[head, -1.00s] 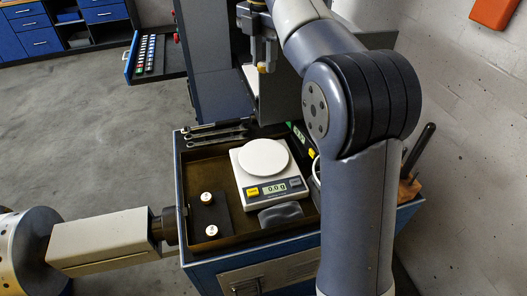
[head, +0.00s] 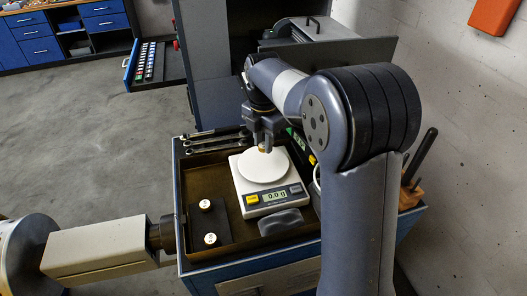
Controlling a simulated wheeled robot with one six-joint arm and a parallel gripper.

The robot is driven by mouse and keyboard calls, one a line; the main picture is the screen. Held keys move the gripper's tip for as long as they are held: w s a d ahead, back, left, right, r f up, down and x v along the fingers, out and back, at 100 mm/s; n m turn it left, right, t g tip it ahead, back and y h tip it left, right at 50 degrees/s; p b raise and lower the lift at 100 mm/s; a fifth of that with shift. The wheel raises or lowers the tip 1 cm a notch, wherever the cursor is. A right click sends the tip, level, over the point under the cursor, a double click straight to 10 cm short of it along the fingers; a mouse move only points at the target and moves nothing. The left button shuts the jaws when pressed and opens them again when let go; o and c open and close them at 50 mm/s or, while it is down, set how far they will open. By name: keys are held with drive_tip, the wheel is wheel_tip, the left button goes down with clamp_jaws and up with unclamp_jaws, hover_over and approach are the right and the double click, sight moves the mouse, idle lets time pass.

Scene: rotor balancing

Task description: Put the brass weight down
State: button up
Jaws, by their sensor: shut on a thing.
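My gripper (head: 265,141) is shut on the small brass weight (head: 265,149), over the back part of the white round pan (head: 263,168) of the scale (head: 270,203). The weight is largely hidden by the fingers. I cannot tell whether its underside touches the pan. The scale's display reads 0.0. The scale stands in a brown tray (head: 222,243) on the blue cart.
Two white-topped weights (head: 206,204) stand on a dark block (head: 220,225) left of the scale. Wrenches (head: 216,142) lie at the tray's back edge. A dark pouch (head: 281,222) lies before the scale. A wooden tool block (head: 411,193) is at right. An open drawer (head: 330,53) is behind.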

sight(264, 163)
drive_tip(key=shift+f, duration=2.2)
drive_tip(key=shift+f, duration=0.2)
drive_tip(key=o, duration=1)
wheel_tip(264, 163, up, 12)
drive_tip(key=shift+r, duration=0.2)
drive_tip(key=shift+f, duration=0.1)
